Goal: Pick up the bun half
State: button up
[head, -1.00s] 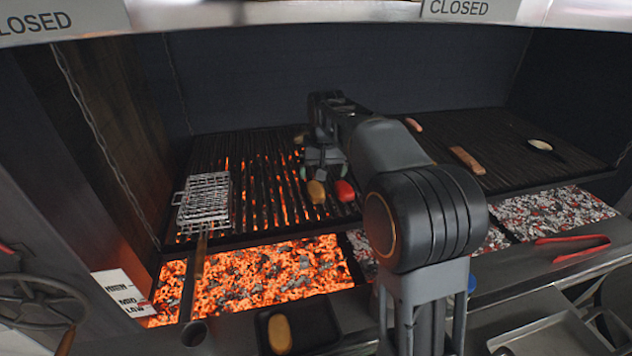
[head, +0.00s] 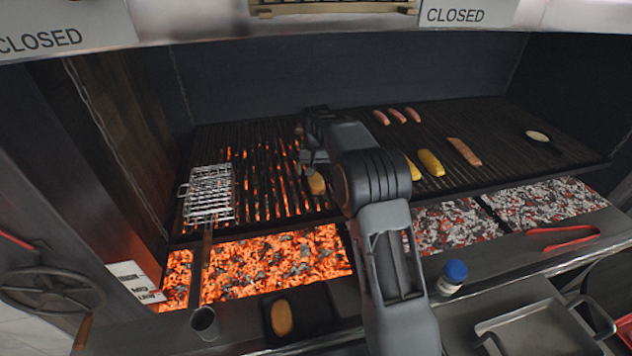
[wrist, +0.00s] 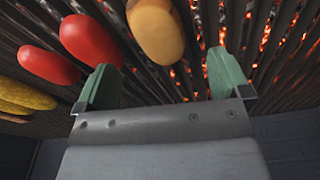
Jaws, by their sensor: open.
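A tan bun half (head: 316,184) lies on the left grill grate over the glowing coals, just in front of my gripper (head: 309,158). In the wrist view a tan bun half (wrist: 155,30) lies just beyond the gap between the fingers. My gripper (wrist: 162,78) is open and empty, with two green fingertips apart. It does not touch the bun half in that view. A second tan piece of like shape (head: 281,318) sits in a black tray (head: 322,303) at the front ledge.
Two red pieces (wrist: 90,40) lie beside the bun half; my arm hides them in the head view. Yellow corn (head: 431,163), sausages (head: 398,116) and a brown strip (head: 464,152) lie on the right grate. A wire basket (head: 208,195) is at left, a blue-capped jar (head: 452,277) in front.

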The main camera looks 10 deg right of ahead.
aim_at(316, 179)
jog(key=shift+w+d+f+p, duration=0.1)
jog(key=shift+w+f+p, duration=0.35)
jog(key=shift+f, duration=1)
jog(key=shift+f+p, duration=0.75)
jog(key=shift+f, duration=0.7)
jog(key=shift+c, duration=0.3)
jog(key=c, duration=0.9)
jog(key=shift+r, duration=0.1)
jog(key=shift+c, duration=0.2)
